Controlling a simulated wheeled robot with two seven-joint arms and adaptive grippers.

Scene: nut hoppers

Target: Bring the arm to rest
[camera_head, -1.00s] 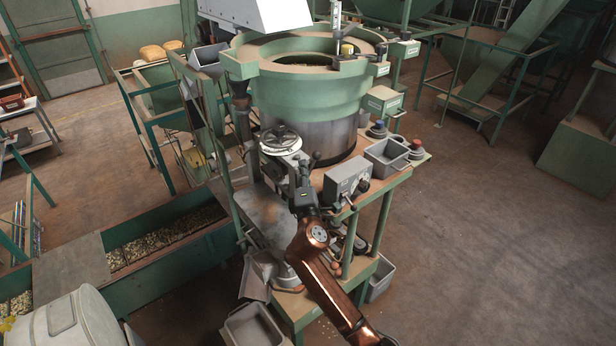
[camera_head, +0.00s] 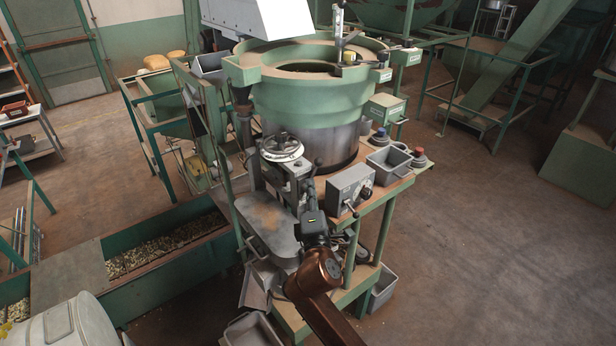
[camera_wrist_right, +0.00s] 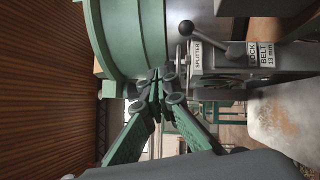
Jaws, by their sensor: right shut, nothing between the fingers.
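My right arm comes up from the bottom of the head view, and its gripper (camera_head: 311,192) is in front of the green machine, beside the grey control box (camera_head: 350,188). In the right wrist view the gripper's two green fingers (camera_wrist_right: 158,84) meet at their tips, with nothing between them. The grey block with the lever and the labels "SPLITTER" and "LOCK BELT 13 mm" (camera_wrist_right: 240,58) is beyond the fingers to the right. I cannot tell in the head view how close the fingertips are to the machine. My left gripper is not in view.
A large green bowl (camera_head: 315,100) stands on the machine bench, with a handwheel (camera_head: 281,146) in front. A grey bin (camera_head: 388,160) sits at the bench's right. A trough of nuts (camera_head: 160,246) lies to the left. The floor (camera_head: 480,250) on the right is open.

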